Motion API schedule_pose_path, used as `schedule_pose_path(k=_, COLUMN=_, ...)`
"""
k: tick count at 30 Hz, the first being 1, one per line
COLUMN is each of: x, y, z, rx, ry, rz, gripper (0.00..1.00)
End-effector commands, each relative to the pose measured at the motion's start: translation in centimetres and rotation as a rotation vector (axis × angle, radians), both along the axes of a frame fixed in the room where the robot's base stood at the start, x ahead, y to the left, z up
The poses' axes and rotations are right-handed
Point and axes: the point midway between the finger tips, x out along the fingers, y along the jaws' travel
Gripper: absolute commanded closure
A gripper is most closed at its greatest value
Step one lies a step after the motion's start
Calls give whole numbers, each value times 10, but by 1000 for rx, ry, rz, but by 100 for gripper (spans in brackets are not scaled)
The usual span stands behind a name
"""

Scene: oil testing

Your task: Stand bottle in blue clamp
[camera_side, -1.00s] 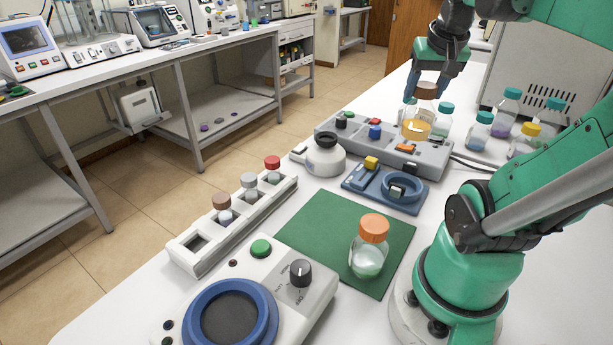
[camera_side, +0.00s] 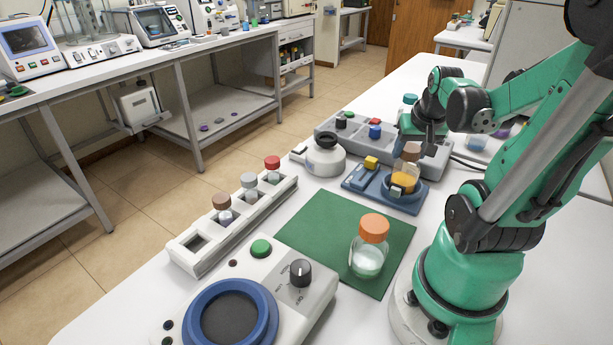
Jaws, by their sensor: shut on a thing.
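The bottle (camera_side: 404,178) has a brown cap and amber liquid, with a small pale label. It stands upright at the ring of the blue clamp (camera_side: 360,181), its lower part within or just above the ring; I cannot tell whether it touches the clamp's floor. The clamp has a yellow block on its left part. My gripper (camera_side: 412,150) is shut on the bottle near its cap, coming from behind and above. My gripper's fingers are partly hidden by the bottle and arm.
A grey console (camera_side: 352,137) with knobs stands behind the clamp, and a white round device (camera_side: 325,160) stands to its left. An orange-capped bottle (camera_side: 368,253) stands on a green mat (camera_side: 318,235) in front. My arm hides much of the right side.

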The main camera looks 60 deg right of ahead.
Motion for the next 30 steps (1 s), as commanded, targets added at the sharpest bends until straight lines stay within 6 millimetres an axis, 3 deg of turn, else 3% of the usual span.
schedule_pose_path(k=10, x=0, y=0, z=-3, rx=0, ry=0, rz=0, gripper=100)
schedule_pose_path(k=11, x=0, y=0, z=-4, rx=0, ry=0, rz=0, gripper=46)
schedule_pose_path(k=14, x=0, y=0, z=-3, rx=0, ry=0, rz=0, gripper=18)
schedule_pose_path(k=25, x=0, y=0, z=-2, rx=0, ry=0, rz=0, gripper=18)
schedule_pose_path(k=30, x=-2, y=3, z=8, rx=0, ry=0, rz=0, gripper=18)
